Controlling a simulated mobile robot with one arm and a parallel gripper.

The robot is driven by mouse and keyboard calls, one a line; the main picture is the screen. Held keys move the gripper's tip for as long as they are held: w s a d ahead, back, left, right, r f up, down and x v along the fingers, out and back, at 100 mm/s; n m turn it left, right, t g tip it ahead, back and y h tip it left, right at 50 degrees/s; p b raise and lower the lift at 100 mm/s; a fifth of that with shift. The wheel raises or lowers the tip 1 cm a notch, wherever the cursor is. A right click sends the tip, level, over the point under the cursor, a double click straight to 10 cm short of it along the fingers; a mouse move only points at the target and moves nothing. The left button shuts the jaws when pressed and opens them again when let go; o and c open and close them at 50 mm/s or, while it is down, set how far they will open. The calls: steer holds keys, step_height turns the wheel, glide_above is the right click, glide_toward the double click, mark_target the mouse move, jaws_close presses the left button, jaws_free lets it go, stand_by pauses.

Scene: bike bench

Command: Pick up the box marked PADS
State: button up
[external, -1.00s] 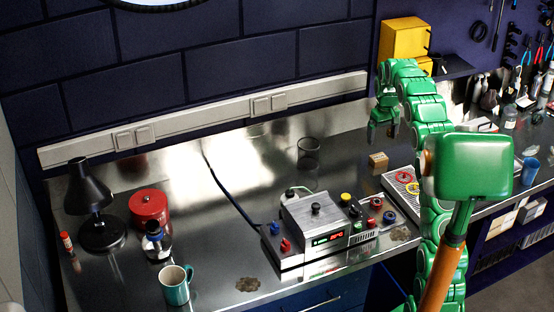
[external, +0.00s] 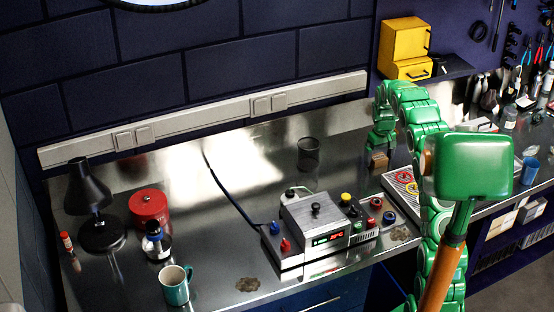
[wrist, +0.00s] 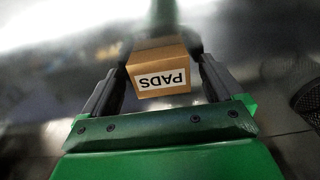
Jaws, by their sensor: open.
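The box marked PADS (wrist: 163,68) is a small brown carton with a white label. In the wrist view it sits between the two open fingers of my gripper (wrist: 160,82), and its label reads upside down. The fingers stand on both sides of it with gaps showing near their tips. In the external view the box (external: 378,161) stands on the metal bench below my green gripper (external: 380,148), which hides its upper part.
A dark mesh cup (external: 308,154) stands left of the box; its edge also shows in the wrist view (wrist: 308,100). A tray with round parts (external: 402,184) lies in front of the box. A control unit (external: 318,226) stands to the left front.

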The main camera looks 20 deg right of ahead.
steer(key=shift+f, duration=0.1)
steer(key=c, duration=1.1)
